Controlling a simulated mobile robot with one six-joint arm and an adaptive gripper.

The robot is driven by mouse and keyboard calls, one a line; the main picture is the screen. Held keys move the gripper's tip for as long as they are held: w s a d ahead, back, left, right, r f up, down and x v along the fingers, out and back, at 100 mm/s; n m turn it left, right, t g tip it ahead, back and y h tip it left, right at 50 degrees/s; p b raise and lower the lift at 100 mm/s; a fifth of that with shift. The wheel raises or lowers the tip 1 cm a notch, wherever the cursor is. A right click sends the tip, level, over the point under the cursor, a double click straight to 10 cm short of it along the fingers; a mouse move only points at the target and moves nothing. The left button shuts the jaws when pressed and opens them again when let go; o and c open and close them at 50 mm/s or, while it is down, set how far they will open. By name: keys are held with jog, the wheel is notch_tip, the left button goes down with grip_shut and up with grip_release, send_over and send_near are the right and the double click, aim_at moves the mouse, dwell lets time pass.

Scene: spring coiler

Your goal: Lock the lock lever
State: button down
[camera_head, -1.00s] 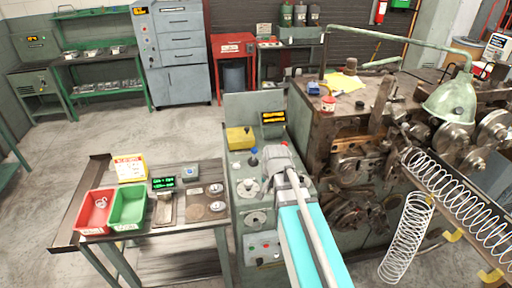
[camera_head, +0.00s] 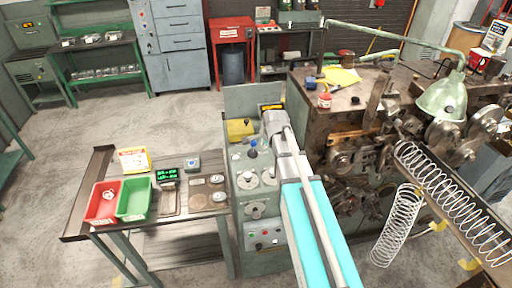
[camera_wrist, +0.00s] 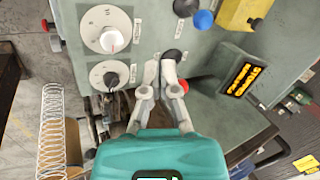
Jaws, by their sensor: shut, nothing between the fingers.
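My gripper (camera_wrist: 160,68) is shut and empty over the grey-green control panel (camera_wrist: 140,12). In the wrist view its fingertips are close to a black knob (camera_wrist: 173,54); I cannot tell whether they touch it. A small red part (camera_wrist: 184,86) shows just right of the fingers, beside a dark shape. I cannot tell for sure which of these is the lock lever. A blue knob (camera_wrist: 203,20) stands further up, and it also shows in the head view (camera_head: 253,144). In the head view my gripper (camera_head: 269,113) is near the panel's display and partly covers it.
Two white dials (camera_wrist: 107,30) (camera_wrist: 110,76) lie left of the gripper. The yellow box (camera_wrist: 243,14) and lit display (camera_wrist: 243,78) are to the right. The coiling machine (camera_head: 345,150) with wire springs stands right of my arm. A side table (camera_head: 190,236) with bins is left.

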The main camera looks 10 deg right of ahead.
jog(key=shift+f, duration=0.15)
jog(key=b+x, duration=0.9)
jog(key=x, duration=0.1)
jog(key=shift+f, duration=0.15)
jog(key=w, duration=0.2)
jog(key=w+r, duration=0.1)
jog(key=w, duration=0.1)
jog(key=shift+a+p, duration=0.3)
jog(key=shift+a, duration=0.1)
jog(key=shift+a, duration=0.1)
jog(key=shift+w+a+r, duration=0.15)
jog(key=shift+r, duration=0.05)
